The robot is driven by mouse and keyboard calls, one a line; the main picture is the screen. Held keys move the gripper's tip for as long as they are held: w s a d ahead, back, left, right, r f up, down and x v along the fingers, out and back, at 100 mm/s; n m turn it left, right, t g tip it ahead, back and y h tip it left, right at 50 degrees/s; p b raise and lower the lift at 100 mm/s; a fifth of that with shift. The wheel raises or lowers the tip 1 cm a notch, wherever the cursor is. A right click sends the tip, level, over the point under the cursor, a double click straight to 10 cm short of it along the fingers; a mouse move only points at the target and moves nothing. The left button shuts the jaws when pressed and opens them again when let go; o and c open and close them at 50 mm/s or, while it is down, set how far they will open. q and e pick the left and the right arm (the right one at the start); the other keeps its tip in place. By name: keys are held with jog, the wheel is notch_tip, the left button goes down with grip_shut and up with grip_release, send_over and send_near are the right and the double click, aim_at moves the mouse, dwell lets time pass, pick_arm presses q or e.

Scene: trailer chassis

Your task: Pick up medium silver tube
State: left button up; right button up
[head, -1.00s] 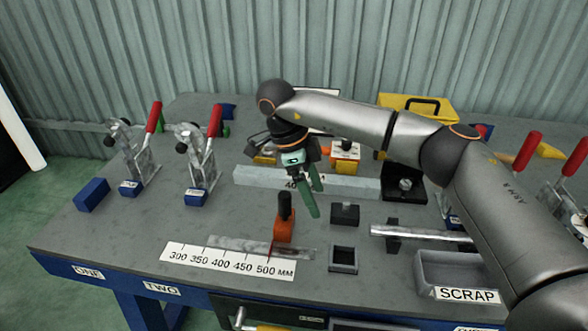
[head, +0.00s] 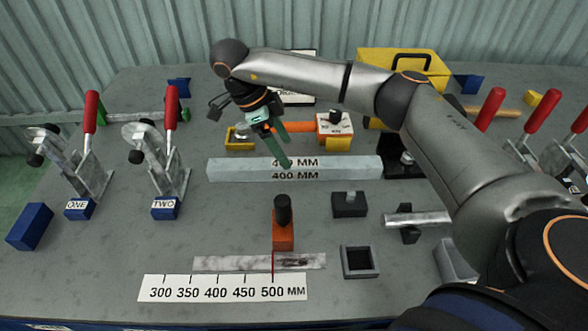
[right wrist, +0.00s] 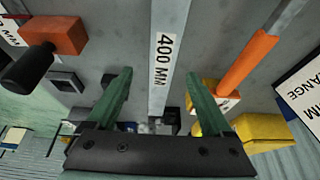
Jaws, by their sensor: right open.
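A long silver square bar labelled 400 MM (head: 230,171) lies across the middle of the table in the head view. In the right wrist view the 400 MM bar (right wrist: 170,60) runs lengthwise between my fingers. My right gripper (head: 297,145), with green fingers, is open and empty above the bar; it also shows in the right wrist view (right wrist: 158,85). A flat silver piece (head: 225,263) lies along the ruler, and a silver tube (head: 418,218) rests on a dark support at right. No label shows which is medium. My left gripper is not in view.
Red-handled clamps marked ONE (head: 90,175) and TWO (head: 165,160) stand at left. An orange block with a black knob (head: 283,232) stands in front of the bar. A yellow case (head: 400,65) is at the back.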

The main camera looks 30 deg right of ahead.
aim_at(295, 162)
jog(key=x, duration=0.6)
jog(key=shift+d+f, duration=0.25)
jog(key=shift+f, duration=0.05)
grip_shut()
dwell(0.4)
jog(key=shift+w+r, duration=0.1)
dwell(0.7)
